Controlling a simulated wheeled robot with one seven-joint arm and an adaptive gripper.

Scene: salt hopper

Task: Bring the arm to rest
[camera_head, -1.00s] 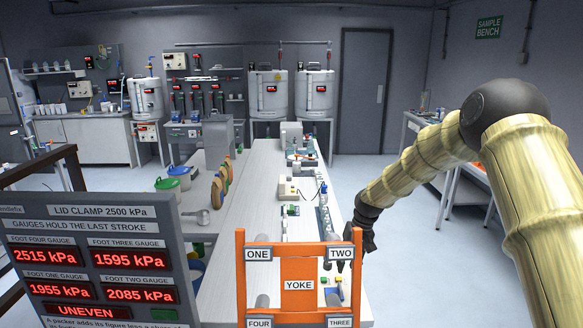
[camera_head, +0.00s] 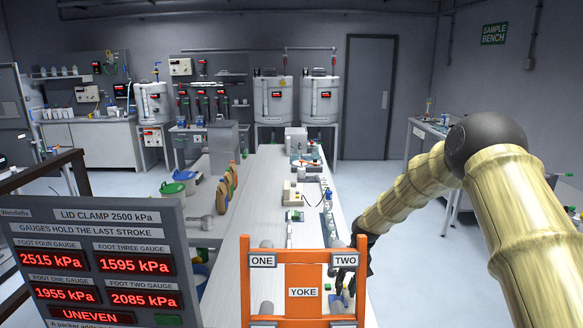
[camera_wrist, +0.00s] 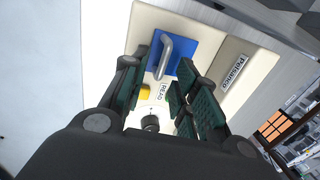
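My arm comes in from the right in the head view and bends down to the white bench (camera_head: 262,200). My gripper (camera_head: 347,290) is low over the bench's right side, partly hidden behind the orange yoke frame (camera_head: 304,270). In the wrist view my gripper (camera_wrist: 162,92) has its two green-padded fingers apart, with nothing clearly held between them. Beyond the fingers is a cream device labelled "Petunco" (camera_wrist: 237,73) with a blue plate (camera_wrist: 183,48), a grey handle (camera_wrist: 170,58), a yellow button (camera_wrist: 146,92) and a "READ" label. The contact between fingertips and device cannot be told.
A gauge panel (camera_head: 95,262) at front left reads 2515, 1595, 1955 and 2085 kPa, with "UNEVEN". Small instruments (camera_head: 297,193) line the bench. Floor (camera_head: 400,250) is open on the right.

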